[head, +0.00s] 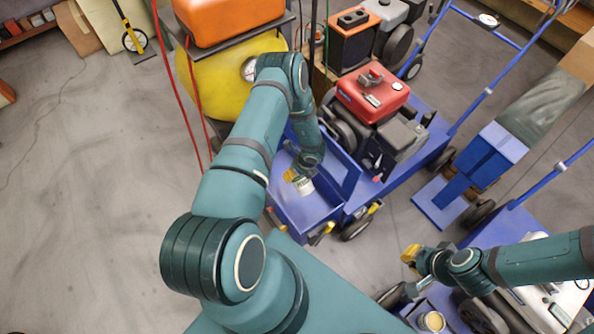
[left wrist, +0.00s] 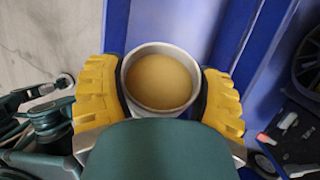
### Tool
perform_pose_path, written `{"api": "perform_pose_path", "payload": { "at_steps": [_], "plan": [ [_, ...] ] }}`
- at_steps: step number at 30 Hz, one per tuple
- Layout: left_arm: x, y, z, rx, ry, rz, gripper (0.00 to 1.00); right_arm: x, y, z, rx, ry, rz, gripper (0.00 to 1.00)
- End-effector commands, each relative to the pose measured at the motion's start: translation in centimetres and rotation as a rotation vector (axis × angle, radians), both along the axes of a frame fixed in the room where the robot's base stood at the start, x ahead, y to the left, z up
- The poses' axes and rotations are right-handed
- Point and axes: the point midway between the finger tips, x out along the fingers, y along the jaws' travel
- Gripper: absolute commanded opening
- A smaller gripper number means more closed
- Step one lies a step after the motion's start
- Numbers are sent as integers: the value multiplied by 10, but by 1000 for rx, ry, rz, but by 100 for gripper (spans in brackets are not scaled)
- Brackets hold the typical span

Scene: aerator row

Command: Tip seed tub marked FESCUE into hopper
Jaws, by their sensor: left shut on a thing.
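My left gripper (head: 294,176) is shut on a round, pale metal tub (head: 305,188) and holds it over the front of a blue machine (head: 290,207). In the left wrist view the yellow fingers press on both sides of the tub (left wrist: 160,105). The tub is upright and holds tan seed. No FESCUE mark can be read. A second open tub (head: 432,321) with tan contents stands at the lower right. My right gripper (head: 412,262) is above and left of it; whether its fingers are open is unclear. I cannot pick out the hopper for certain.
A red engine (head: 372,95) sits on the blue machine. A yellow tank (head: 225,85) with an orange box (head: 230,18) and red hoses stands behind my left arm. A blue stand (head: 485,160) is at the right. The floor (head: 80,190) at left is clear.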

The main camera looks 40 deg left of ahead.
Motion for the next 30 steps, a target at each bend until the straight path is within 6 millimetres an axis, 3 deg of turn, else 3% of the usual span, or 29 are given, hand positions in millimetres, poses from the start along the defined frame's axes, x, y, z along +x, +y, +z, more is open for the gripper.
{"api": "perform_pose_path", "payload": {
  "at_steps": [30],
  "plan": [
    [1,4,-26,-476,136,3,27,11,-2,-62,-5,-26,-6,0]
  ]
}}
